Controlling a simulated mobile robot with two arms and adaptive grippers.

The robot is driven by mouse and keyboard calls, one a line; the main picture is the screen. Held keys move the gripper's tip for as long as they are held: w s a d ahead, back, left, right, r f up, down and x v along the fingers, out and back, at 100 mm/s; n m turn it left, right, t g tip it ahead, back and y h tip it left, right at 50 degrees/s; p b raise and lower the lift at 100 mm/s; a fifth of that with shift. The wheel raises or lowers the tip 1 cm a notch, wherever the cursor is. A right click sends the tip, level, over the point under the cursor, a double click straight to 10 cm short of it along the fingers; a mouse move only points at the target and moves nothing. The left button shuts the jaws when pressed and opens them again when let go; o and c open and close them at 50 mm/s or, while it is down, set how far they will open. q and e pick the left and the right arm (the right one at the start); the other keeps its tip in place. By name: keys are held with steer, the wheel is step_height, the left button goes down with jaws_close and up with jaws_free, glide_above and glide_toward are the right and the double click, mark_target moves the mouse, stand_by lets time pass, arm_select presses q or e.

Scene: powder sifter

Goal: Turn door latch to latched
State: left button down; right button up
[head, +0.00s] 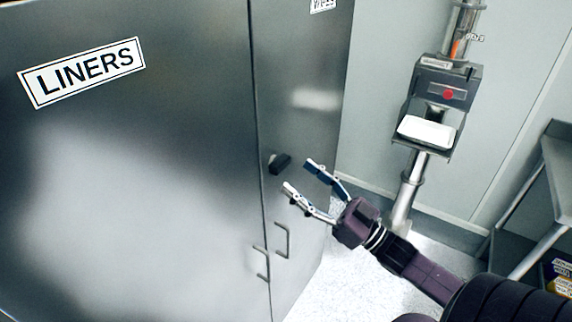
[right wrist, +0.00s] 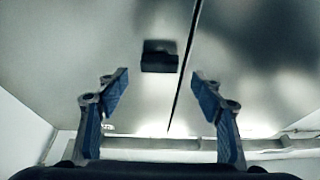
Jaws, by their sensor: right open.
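The door latch is a small dark block (head: 280,163) on the right-hand door of the grey metal cabinet (head: 140,190), close to the seam between the two doors. It also shows in the right wrist view (right wrist: 160,56), beyond and between the fingertips. My right gripper (head: 302,175) is open and empty, its fingers pointing at the latch. It appears a little apart from the latch. In the right wrist view the two fingers (right wrist: 158,85) are spread wide on either side. My left gripper is not in view.
Two bar handles (head: 282,240) sit below the latch by the seam. A LINERS sign (head: 82,72) is on the left door. A post-mounted device with a red button (head: 447,94) stands on the right. A metal table (head: 560,170) is at the right edge.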

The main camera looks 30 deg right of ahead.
mark_target(285, 166)
steer(key=shift+p+x, duration=0.55)
steer(key=shift+x, duration=2.05)
steer(key=shift+d+f, duration=0.1)
steer(key=c, duration=1.2)
steer(key=shift+o, duration=0.2)
